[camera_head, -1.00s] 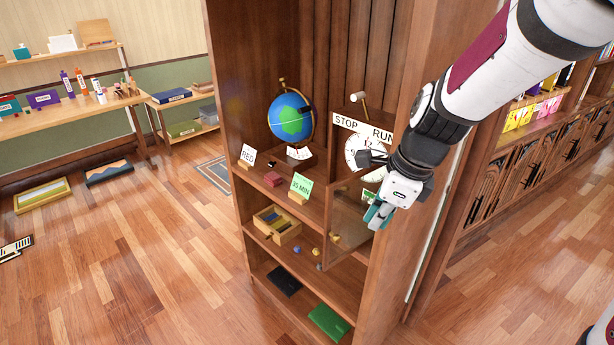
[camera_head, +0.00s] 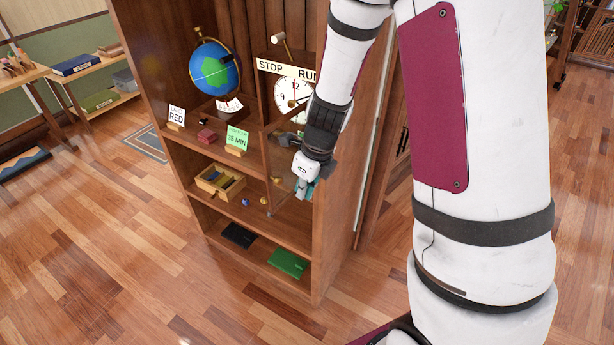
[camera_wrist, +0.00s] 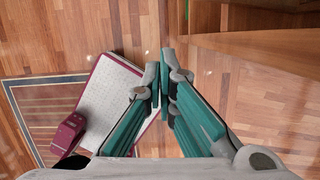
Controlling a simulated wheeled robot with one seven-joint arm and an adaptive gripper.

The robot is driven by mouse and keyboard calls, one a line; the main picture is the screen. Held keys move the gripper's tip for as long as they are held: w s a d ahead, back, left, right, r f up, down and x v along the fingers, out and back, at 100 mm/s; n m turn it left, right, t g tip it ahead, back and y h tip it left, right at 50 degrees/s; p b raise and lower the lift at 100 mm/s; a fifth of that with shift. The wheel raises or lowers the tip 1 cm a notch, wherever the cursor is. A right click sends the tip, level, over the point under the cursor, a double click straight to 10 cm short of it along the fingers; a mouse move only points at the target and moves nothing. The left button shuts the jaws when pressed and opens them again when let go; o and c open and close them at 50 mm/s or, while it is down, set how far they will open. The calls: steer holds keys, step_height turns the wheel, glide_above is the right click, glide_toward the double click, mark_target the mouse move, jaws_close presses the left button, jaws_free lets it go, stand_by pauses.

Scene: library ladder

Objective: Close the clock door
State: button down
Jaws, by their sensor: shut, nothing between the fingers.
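The clock (camera_head: 293,92) stands in the right part of the bookcase's upper shelf, with a white dial and a "STOP RUN" sign above it. My wrist covers part of its right side. The clock door, a see-through panel with a wooden edge (camera_head: 267,170), stands swung out below and in front of the clock. A small brass-coloured knob (camera_head: 277,180) shows by it. My gripper (camera_head: 302,191) points down by the right part of the panel; whether it touches cannot be told. In the wrist view its teal fingers (camera_wrist: 160,68) are shut and empty, above the floor.
A globe (camera_head: 214,70), a "RED" card (camera_head: 176,116) and a "35 MIN" card (camera_head: 237,138) share the clock's shelf. A wooden box (camera_head: 220,181) and small balls are below, with books on the bottom. The bookcase's right side wall (camera_head: 340,205) is close to my wrist. Open floor lies in front.

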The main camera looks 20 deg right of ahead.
steer(key=shift+w+a+r, duration=0.1)
steer(key=shift+w+a, duration=0.45)
steer(key=shift+w, duration=0.25)
steer(key=shift+w+a+r, duration=0.1)
steer(key=shift+w+a, duration=0.4)
steer(key=shift+w, duration=0.25)
steer(key=shift+w+a+p, duration=0.1)
steer(key=shift+p, duration=0.2)
